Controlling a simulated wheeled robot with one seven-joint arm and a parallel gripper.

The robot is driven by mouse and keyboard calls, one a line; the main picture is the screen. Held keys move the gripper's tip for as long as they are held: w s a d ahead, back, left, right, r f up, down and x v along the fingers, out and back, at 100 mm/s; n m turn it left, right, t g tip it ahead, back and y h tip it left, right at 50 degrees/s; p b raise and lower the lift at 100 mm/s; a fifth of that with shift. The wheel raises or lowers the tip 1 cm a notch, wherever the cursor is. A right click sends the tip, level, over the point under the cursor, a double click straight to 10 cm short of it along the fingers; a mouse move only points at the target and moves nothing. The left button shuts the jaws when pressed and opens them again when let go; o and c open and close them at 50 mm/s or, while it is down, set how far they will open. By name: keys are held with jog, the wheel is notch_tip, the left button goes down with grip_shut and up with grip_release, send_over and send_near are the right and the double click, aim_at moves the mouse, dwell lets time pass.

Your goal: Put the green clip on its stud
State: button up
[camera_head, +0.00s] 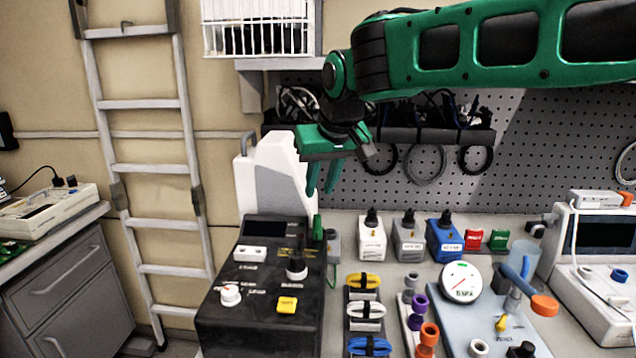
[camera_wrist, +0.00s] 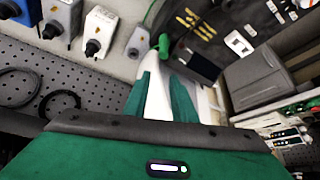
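A small upright green piece that looks like the green clip (camera_head: 317,228) is at the back right corner of the black pump box (camera_head: 262,310). In the wrist view the green clip (camera_wrist: 166,46) lies beyond my fingertips, beside the black box (camera_wrist: 215,25). I cannot make out a stud for it. My gripper (camera_head: 322,190) hangs above and behind the box, its green fingers pointing down. In the wrist view my gripper (camera_wrist: 160,80) has its fingers apart, with nothing held between them and a white housing behind them.
A white-grey housing (camera_head: 275,175) stands behind the box, close to my gripper. Several knobbed units, including a blue one (camera_head: 444,240), line the back right. Coloured clips such as a yellow one (camera_head: 363,281) lie on racks in front. A gauge (camera_head: 461,282) stands farther right.

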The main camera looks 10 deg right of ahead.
aim_at(318, 218)
jog(key=shift+a+f, duration=0.1)
jog(key=shift+f, duration=3.6)
grip_shut()
jog(key=shift+r, duration=2.55)
jog(key=shift+s+f, duration=0.1)
